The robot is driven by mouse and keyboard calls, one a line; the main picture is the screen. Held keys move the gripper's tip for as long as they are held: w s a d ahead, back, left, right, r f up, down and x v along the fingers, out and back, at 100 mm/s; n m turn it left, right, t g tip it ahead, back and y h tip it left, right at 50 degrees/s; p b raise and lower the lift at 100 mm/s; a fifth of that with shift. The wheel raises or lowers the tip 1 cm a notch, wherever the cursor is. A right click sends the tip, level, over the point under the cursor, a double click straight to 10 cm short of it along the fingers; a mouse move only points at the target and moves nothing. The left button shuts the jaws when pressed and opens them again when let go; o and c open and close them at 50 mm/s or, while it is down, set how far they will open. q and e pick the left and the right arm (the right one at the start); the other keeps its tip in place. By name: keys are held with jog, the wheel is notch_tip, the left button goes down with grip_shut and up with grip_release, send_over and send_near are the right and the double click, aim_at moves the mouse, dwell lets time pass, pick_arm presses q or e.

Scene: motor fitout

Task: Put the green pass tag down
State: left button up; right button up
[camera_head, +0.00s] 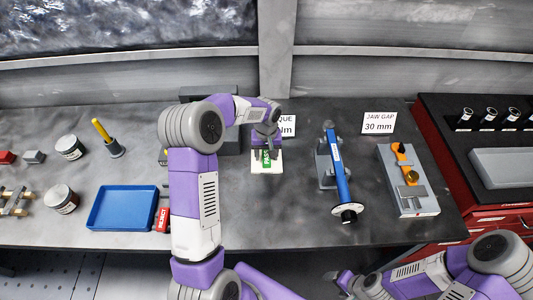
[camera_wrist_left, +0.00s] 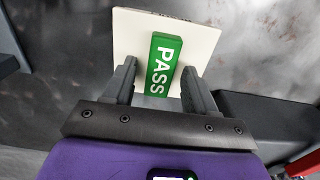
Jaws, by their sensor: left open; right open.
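The green pass tag (camera_wrist_left: 163,62) lies on a white square plate (camera_wrist_left: 199,38), its white letters reading PASS. In the head view the tag (camera_head: 267,158) shows on the plate (camera_head: 266,169) near the middle of the bench, partly hidden by my gripper. My left gripper (camera_wrist_left: 160,80) is open, with one finger on each side of the tag and a gap visible on both sides. In the head view my left gripper (camera_head: 266,154) is over the plate. My right gripper (camera_head: 338,284) is open and low at the front, away from the tag.
A blue tray (camera_head: 124,208) and a red reject tag (camera_head: 163,219) lie left of my left arm. A blue-handled torque tool (camera_head: 338,170) and a jaw gauge block (camera_head: 408,180) stand to the right. A red tool cabinet (camera_head: 501,222) is at far right. The bench between plate and torque tool is clear.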

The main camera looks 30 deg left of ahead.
aim_at(267, 156)
pick_arm(q)
jog(key=shift+r, duration=0.3)
notch_tip(267, 156, up, 12)
jog(key=p, duration=0.1)
jog(key=shift+f+p, duration=0.15)
jog(key=shift+p, duration=0.2)
